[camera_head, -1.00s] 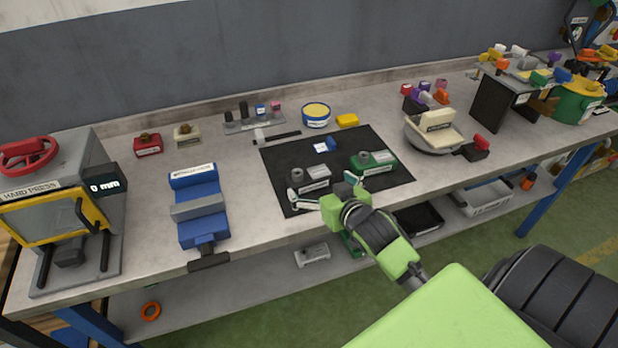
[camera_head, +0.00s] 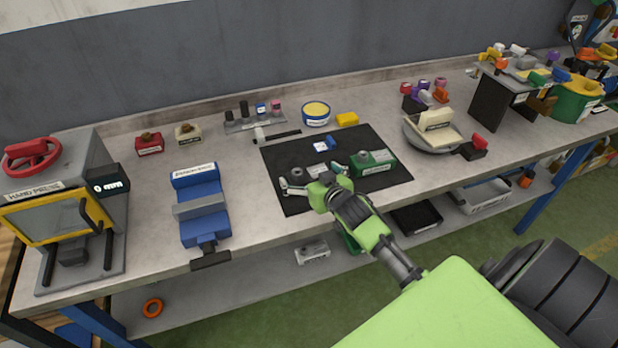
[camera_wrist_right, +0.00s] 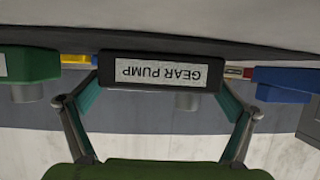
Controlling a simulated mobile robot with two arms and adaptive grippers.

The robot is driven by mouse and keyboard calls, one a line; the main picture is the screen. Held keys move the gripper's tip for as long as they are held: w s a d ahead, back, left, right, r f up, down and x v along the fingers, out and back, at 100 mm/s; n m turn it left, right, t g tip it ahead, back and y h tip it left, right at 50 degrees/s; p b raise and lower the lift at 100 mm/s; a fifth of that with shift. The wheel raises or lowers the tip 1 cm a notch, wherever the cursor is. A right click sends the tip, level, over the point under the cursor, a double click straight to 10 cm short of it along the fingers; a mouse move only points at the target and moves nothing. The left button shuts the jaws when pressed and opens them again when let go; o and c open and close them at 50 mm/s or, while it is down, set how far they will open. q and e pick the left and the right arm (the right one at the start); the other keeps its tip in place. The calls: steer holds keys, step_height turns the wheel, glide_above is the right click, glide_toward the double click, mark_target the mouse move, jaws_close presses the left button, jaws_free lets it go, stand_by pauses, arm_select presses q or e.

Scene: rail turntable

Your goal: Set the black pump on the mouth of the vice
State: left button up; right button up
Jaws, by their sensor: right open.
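The black pump (camera_head: 318,170) sits on the black mat (camera_head: 290,155), partly hidden by my right gripper (camera_head: 310,178). In the right wrist view the pump (camera_wrist_right: 160,72) appears upside down, its white label reading GEAR PUMP. My right gripper is open, its two fingers standing either side of the pump; I cannot tell whether they touch it. The blue vice (camera_head: 202,228) stands left of the mat near the bench's front edge, its mouth between the back block and the grey-blue jaw, with nothing in it. My left gripper is not in view.
A green pump (camera_head: 372,163) stands close to the right of the black one. A blue-and-white piece (camera_head: 325,145) lies behind. A hand press (camera_head: 60,215) stands far left. Bench top between vice and mat is clear.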

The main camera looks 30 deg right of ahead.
steer(key=c, duration=1.1)
steer(key=shift+r, duration=0.15)
steer(key=c, duration=0.5)
steer(key=shift+r, duration=0.1)
